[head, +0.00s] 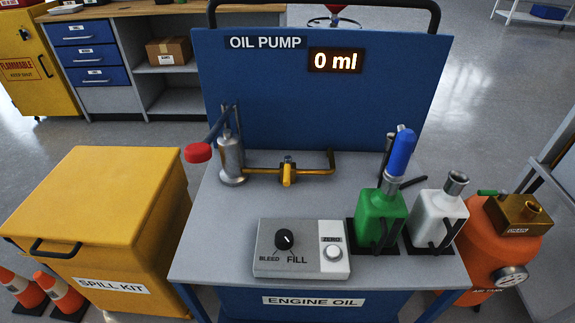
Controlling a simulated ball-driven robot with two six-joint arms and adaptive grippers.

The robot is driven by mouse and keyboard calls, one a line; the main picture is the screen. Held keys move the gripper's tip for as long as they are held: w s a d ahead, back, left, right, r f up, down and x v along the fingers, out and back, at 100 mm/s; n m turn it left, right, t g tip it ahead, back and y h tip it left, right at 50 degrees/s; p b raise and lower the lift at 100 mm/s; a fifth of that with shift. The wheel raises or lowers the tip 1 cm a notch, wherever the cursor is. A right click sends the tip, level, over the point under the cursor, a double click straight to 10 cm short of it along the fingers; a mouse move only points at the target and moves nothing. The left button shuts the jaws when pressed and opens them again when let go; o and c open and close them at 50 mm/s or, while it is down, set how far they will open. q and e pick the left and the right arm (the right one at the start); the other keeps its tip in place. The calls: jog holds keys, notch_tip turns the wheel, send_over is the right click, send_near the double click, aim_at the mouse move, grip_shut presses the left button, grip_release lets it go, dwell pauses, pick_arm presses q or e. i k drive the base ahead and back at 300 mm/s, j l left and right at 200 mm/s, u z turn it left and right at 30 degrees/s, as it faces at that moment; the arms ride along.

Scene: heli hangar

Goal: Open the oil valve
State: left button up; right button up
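The oil pump station has a blue back panel (300,110) marked OIL PUMP, with a display (334,60) reading 0 ml. A silver pump cylinder (231,160) with a red-knobbed lever (198,153) stands at the left of the grey top. A brass pipe (318,171) runs right from it. A valve with a yellow lever (288,174) sits on this pipe, and the lever points towards me, across the pipe. Neither of my grippers is in view.
A control box (265,250) with a BLEED/FILL knob (284,238) and a white button (333,252) sits in front. A green can (380,218), a blue-gripped nozzle (402,150) and a white can (436,215) stand right. A yellow spill kit (95,200) stands left, an orange tank (490,245) right.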

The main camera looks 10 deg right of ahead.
aim_at(288, 160)
jog(key=k+j+u, duration=0.15)
jog(key=j, duration=0.25)
jog(key=k+j+u, duration=0.1)
jog(key=j, duration=0.25)
jog(key=k+j+u, duration=0.15)
jog(key=j, duration=0.3)
jog(key=k+j+u, duration=0.15)
jog(key=j, duration=0.25)
jog(key=k, duration=0.1)
